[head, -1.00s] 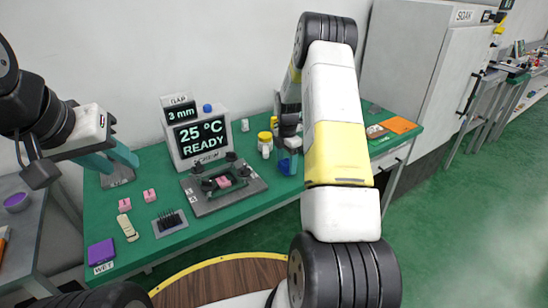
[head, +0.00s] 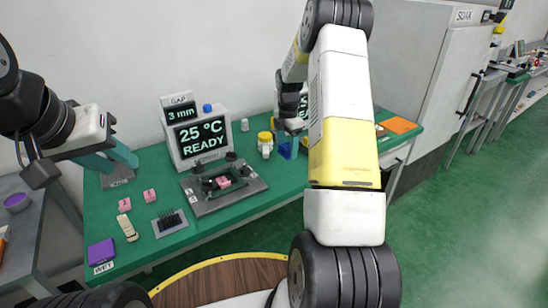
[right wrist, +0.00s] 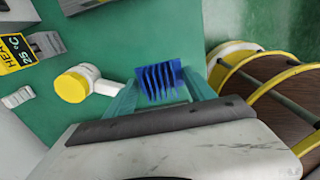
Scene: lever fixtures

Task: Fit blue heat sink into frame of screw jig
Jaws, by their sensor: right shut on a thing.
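The blue heat sink (right wrist: 160,80) has upright fins and sits between the teal fingers of my right gripper (right wrist: 160,92), which is shut on it. In the head view the heat sink (head: 285,151) shows only partly beside my right arm, over the green table. The screw jig (head: 205,204) is a grey plate with black knobs, left of the held heat sink. Its dark green frame (head: 211,189) surrounds a pink piece (head: 224,182). My left gripper (head: 116,160) is open and empty above the table's left part, its teal fingers apart.
A display unit (head: 199,137) reading 25 °C READY stands behind the jig. A yellow-capped white bottle (head: 265,143) is beside the held heat sink. Pink blocks (head: 149,195), a black-pinned piece (head: 170,221), a cream tool (head: 128,228) and a purple block (head: 101,252) lie at the table's left.

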